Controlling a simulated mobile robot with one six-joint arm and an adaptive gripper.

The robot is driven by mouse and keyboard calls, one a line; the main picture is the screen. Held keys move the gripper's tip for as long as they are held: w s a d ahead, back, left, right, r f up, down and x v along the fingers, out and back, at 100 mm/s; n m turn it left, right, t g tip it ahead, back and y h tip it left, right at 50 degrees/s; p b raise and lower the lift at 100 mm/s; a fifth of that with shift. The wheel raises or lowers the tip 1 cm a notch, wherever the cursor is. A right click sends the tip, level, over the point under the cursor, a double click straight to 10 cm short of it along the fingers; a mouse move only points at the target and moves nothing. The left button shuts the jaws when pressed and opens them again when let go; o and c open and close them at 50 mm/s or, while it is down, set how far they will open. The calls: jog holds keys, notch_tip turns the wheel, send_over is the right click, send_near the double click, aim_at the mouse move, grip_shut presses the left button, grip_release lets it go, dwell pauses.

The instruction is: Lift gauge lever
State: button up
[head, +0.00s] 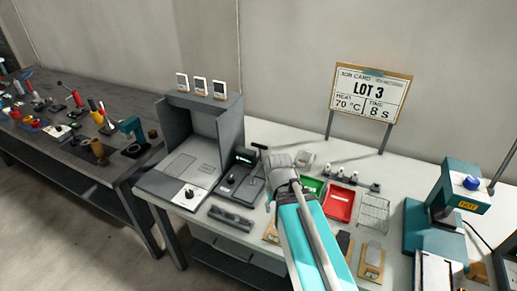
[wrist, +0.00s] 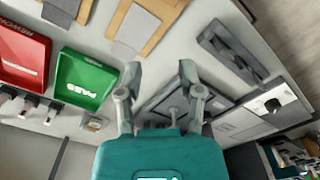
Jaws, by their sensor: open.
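The gauge (head: 238,181) is a dark grey unit on the white bench, just left of my arm in the head view. It has a small black display box (head: 246,156). A short dark bar (head: 259,146), which looks like its lever, sticks out behind; its lower part is hidden by my arm. In the wrist view part of the gauge base (wrist: 168,103) shows between and behind my fingers. My gripper (wrist: 160,68) is open with nothing between its fingertips. It is above the bench beside the gauge; I cannot tell if it touches the lever.
A green PASS tray (wrist: 86,80) and a red REWORK tray (head: 340,204) lie right of the gauge. A grey booth (head: 205,125) stands at left, with a dark slotted block (head: 231,217) in front. A wire rack (head: 374,212) and a teal press (head: 461,184) stand at right.

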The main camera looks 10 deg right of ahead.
aim_at(260, 148)
jog(key=w+d+r+n+t+y+p, duration=0.1)
jog(key=w+r+n+p, duration=0.4)
jog(key=w, duration=0.6)
jog(key=w+d+r+n+t+y+p, duration=0.1)
jog(key=w+r+n+p, duration=0.4)
jog(key=w, duration=0.7)
notch_tip(260, 148, up, 4)
jog(key=shift+w+d+r+n+t+p, duration=0.25)
jog(key=shift+d+t+p, duration=0.4)
jog(key=shift+t+p, duration=0.4)
jog(key=shift+s+f, duration=0.1)
jog(key=shift+f, duration=0.1)
jog(key=b+x, duration=1.2)
jog(key=x, duration=0.1)
jog(key=shift+a+f+b, duration=0.2)
jog(key=shift+b, duration=0.1)
grip_shut()
